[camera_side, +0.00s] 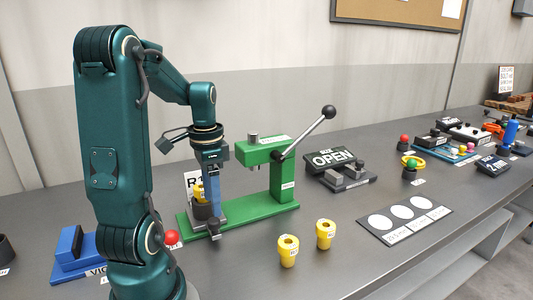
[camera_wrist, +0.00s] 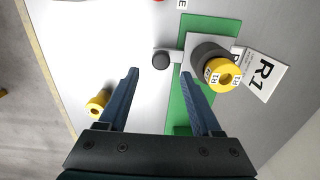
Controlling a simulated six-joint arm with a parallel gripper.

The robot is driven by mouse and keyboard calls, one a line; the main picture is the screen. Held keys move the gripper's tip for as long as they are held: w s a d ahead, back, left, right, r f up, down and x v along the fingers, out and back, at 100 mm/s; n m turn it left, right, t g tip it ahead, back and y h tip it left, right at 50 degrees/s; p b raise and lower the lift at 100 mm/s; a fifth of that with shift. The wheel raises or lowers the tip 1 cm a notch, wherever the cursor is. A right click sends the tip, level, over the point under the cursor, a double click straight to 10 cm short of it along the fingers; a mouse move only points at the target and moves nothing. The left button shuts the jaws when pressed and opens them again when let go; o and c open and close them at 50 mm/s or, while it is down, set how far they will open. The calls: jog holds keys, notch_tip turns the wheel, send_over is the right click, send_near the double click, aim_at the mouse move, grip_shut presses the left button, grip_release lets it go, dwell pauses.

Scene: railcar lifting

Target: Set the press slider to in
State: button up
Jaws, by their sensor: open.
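The green press (camera_side: 265,160) stands on the bench with a long green base and a raised black-ball lever. Its slider (camera_side: 205,224) is a grey plate across the base's left part, away from the press column. A dark cup on it holds a yellow bushing (camera_wrist: 222,75) labelled R1. The slider's dark round knob (camera_side: 214,233) points to the front; in the wrist view the knob (camera_wrist: 160,62) appears between and just beyond my fingertips. My gripper (camera_side: 214,200) points down above the knob's side of the slider, open and empty. Contact with the knob cannot be told.
Two yellow bushings (camera_side: 288,250) (camera_side: 325,234) stand in front of the press. A red ball (camera_side: 172,237) and blue vice (camera_side: 75,255) are at left. An OPEN sign box (camera_side: 340,168) and a plate with white circles (camera_side: 405,217) are at right.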

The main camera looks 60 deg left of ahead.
aim_at(214, 220)
jog(key=shift+s+f, duration=0.1)
jog(key=shift+f, duration=2.5)
grip_shut()
jog(key=shift+r, duration=0.1)
